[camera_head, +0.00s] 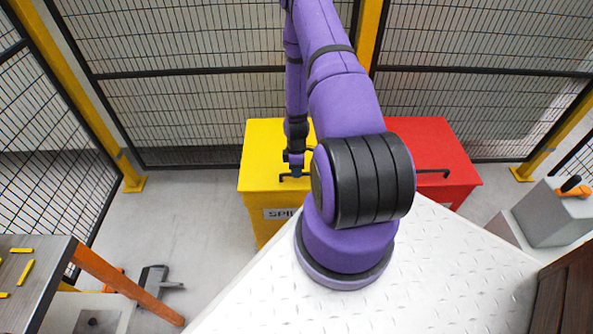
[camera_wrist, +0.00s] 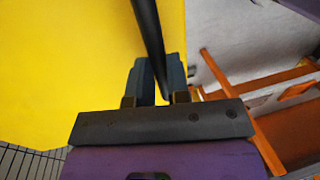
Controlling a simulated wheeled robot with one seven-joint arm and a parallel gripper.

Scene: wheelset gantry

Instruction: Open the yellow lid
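The yellow lid (camera_head: 262,145) tops the yellow bin (camera_head: 268,228) behind my base's plate and looks closed and flat in the head view. In the wrist view the yellow lid (camera_wrist: 65,60) fills the left side. The lid's black bar handle (camera_wrist: 148,30) runs down between the two fingers of my gripper (camera_wrist: 160,80). The fingers sit close on both sides of the bar and look shut on it. In the head view my gripper (camera_head: 296,170) is small, low over the lid's front part at the handle (camera_head: 284,177). My arm hides the lid's right side.
A red bin (camera_head: 440,150) with a black handle stands to the right of the yellow one. Mesh fencing (camera_head: 190,100) runs close behind both. A metal table (camera_head: 35,270) with an orange leg is at left. A grey box (camera_head: 555,215) is at right. Floor left of the bin is open.

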